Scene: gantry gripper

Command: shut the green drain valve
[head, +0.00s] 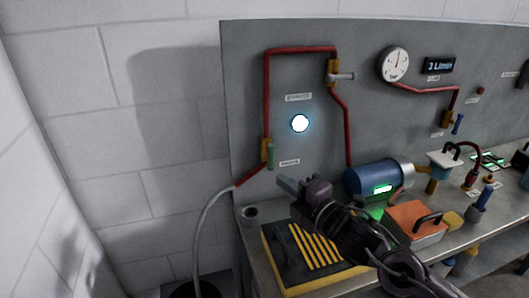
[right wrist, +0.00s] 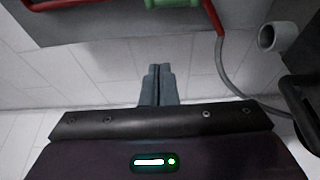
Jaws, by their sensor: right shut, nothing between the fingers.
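The drain valve has a brass body (head: 264,151) and a green handle (head: 271,155) on the red pipe at the left of the grey panel. The handle stands roughly upright, along the vertical run of pipe. In the right wrist view the green handle (right wrist: 166,3) shows at the top edge, partly cut off. My right gripper (head: 284,186) is shut and empty, a little below and right of the handle, apart from it in the picture. Its closed fingers (right wrist: 158,85) also show in the right wrist view. My left gripper is not in view.
A grey hose (head: 198,232) runs down from the red pipe. On the bench are a yellow-striped black tray (head: 281,285), a blue motor (head: 372,178) and an orange box (head: 414,222). A second valve with a grey handle (head: 344,76) sits higher. Wall space left of the panel is clear.

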